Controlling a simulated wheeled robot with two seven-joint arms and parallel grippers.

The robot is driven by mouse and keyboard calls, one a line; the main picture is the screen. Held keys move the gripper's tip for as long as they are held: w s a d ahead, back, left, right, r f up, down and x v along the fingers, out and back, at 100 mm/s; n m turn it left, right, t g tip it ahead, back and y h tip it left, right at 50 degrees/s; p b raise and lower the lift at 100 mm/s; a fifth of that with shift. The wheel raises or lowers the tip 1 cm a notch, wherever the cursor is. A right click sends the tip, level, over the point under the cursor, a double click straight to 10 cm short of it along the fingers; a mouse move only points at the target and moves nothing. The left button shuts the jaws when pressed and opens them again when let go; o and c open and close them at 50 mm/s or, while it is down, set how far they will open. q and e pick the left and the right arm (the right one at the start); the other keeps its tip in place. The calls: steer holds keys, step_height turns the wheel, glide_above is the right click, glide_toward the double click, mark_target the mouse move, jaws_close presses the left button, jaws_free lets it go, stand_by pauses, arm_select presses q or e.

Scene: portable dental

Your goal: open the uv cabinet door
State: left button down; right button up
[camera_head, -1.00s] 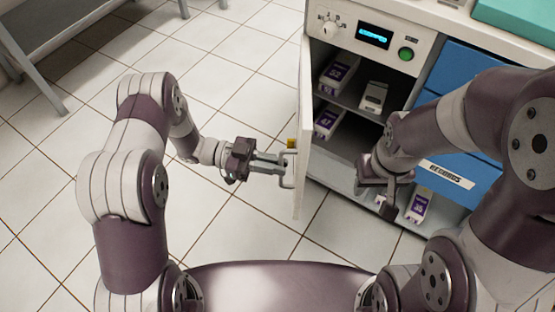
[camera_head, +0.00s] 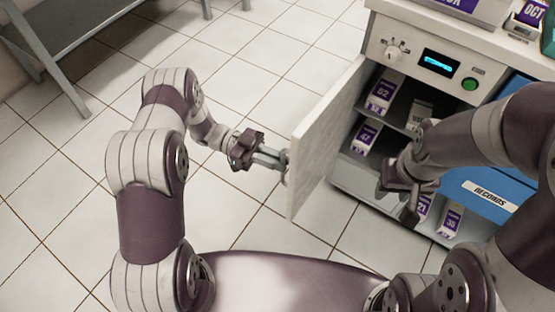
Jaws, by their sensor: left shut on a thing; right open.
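The uv cabinet (camera_head: 401,50) stands at the right, with a knob, a lit display and a green button on its top panel. Its white door (camera_head: 326,137) stands open, swung out toward the left, and the shelves inside show. My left gripper (camera_head: 280,162) is shut on the door handle (camera_head: 286,168) at the door's outer edge; the handle is mostly hidden by the fingers and the door edge. My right gripper (camera_head: 394,190) is open in front of the cabinet's lower part, apart from the door. Its fingers are partly hard to make out.
Boxes with purple labels, such as box 52 (camera_head: 381,93) and box 47 (camera_head: 366,138), stand on the shelves. A blue drawer labelled records (camera_head: 482,191) is at the right. A grey metal table (camera_head: 85,25) stands at the back left. The tiled floor (camera_head: 250,75) between is clear.

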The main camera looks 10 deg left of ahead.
arm_select(q)
steer(key=shift+w+r, duration=0.15)
steer(key=shift+w, duration=0.25)
steer(key=c, duration=1.5)
jaws_free()
steer(key=o, duration=0.3)
steer(key=shift+w+d, duration=0.1)
steer(key=shift+d, duration=0.05)
steer(key=shift+o, duration=0.2)
steer(key=p+v, duration=0.1)
steer(key=v, duration=1.1)
steer(key=shift+a, duration=0.3)
